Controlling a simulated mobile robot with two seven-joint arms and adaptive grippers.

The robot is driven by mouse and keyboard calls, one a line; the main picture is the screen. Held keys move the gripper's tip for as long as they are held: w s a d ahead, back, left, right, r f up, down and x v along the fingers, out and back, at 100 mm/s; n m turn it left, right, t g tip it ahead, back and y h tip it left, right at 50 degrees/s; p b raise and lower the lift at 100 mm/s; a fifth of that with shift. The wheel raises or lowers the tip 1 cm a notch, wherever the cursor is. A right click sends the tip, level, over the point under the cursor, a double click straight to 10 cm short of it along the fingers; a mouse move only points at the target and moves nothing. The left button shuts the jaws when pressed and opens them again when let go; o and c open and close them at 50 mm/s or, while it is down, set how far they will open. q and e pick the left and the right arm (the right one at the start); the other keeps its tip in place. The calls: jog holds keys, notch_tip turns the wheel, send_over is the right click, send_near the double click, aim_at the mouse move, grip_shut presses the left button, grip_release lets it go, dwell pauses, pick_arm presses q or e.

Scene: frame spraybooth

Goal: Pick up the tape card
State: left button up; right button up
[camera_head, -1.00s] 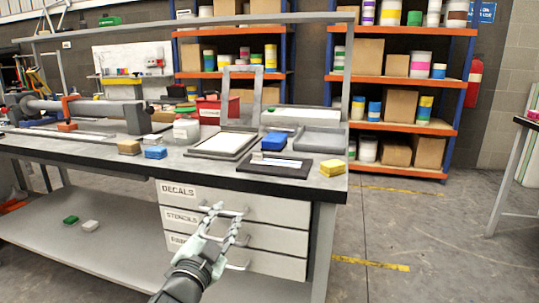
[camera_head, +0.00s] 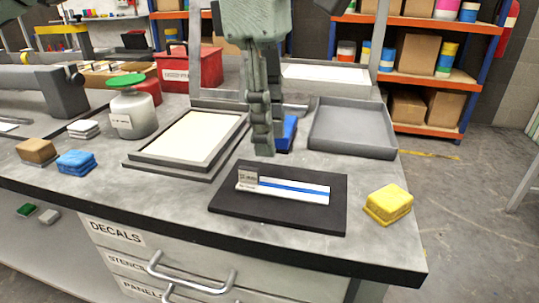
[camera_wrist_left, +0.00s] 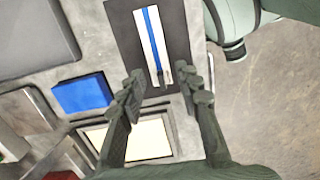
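The tape card (camera_head: 300,189) is a white strip with a blue stripe, lying flat on a black mat (camera_head: 285,216). A small grey piece (camera_head: 247,178) sits at its left end. My left gripper (camera_head: 262,150) points down above the bench, just behind the card in the head view. In the left wrist view its two fingers (camera_wrist_left: 163,82) are spread apart with nothing between them, and the near end of the tape card (camera_wrist_left: 152,35) lies just beyond the fingertips.
A yellow sponge (camera_head: 388,204) lies right of the mat near the bench edge. A blue block (camera_head: 288,133), a grey tray (camera_head: 352,128) and a framed screen (camera_head: 190,140) stand behind. A green-lidded jar (camera_head: 132,112) and a blue sponge (camera_head: 76,162) are left.

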aim_at(258, 170)
pick_arm(q)
jog(key=shift+w+a+r+y, duration=0.3)
jog(key=shift+w+a, duration=0.3)
jog(key=shift+a, duration=0.2)
jog(key=shift+w+a+f+t, duration=0.1)
jog(key=shift+a+f+t, duration=0.1)
jog(key=shift+f+t, duration=0.1)
jog(key=f, duration=0.6)
jog(key=shift+s+d+p, duration=0.2)
jog(key=shift+s+p, duration=0.1)
jog(key=shift+f, duration=0.3)
jog(key=c, duration=0.5)
grip_shut()
pick_arm(e)
jog(key=shift+w+a+f, duration=0.1)
jog(key=shift+f, duration=0.55)
